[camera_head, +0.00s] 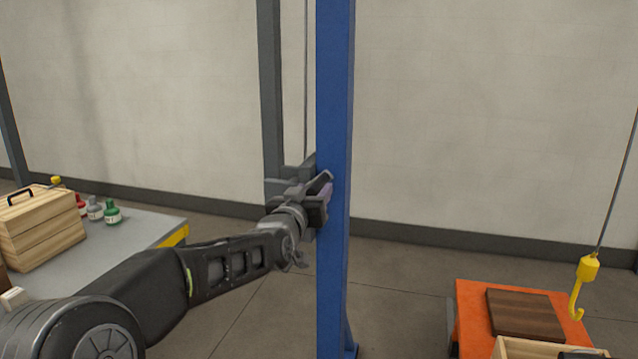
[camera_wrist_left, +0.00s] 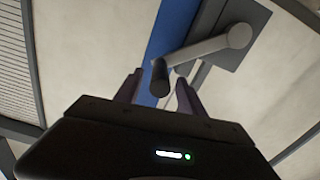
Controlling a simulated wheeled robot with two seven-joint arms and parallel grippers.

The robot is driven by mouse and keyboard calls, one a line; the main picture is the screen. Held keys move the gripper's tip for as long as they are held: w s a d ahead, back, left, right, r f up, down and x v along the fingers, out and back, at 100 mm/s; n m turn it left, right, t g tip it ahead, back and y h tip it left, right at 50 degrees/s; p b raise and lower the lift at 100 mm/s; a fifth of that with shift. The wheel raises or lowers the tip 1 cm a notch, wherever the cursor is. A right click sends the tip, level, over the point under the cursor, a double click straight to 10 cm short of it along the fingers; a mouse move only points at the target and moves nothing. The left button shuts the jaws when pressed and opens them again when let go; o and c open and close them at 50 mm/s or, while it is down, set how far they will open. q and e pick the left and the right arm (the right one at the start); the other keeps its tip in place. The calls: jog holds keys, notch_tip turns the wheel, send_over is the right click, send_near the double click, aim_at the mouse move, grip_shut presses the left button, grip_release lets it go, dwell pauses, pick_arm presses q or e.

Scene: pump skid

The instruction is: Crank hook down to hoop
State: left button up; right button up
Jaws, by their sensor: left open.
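The yellow hook (camera_head: 577,288) hangs on a thin cable at the right, above the orange table's right side. My left gripper (camera_head: 322,196) is at the blue post (camera_head: 333,90), fingers towards it. In the left wrist view, the crank (camera_wrist_left: 212,48) has a grey arm and a dark handle (camera_wrist_left: 160,77). My left gripper (camera_wrist_left: 158,92) is open, with the handle's end showing between its fingertips. I cannot tell whether they touch it. In the head view the crank is mostly hidden by the gripper and post. I see no hoop clearly.
The orange table (camera_head: 480,297) bears a dark wooden board (camera_head: 526,314); a light wooden crate (camera_head: 510,349) is cut off below it. At the left, a grey table (camera_head: 145,228) holds a wooden box (camera_head: 45,228) and several small bottles (camera_head: 95,208). Floor shows between the tables.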

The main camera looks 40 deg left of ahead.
pick_arm(q)
jog(key=x, duration=0.5)
jog(key=shift+p, duration=0.4)
jog(key=shift+c, duration=0.2)
grip_shut()
dwell(0.8)
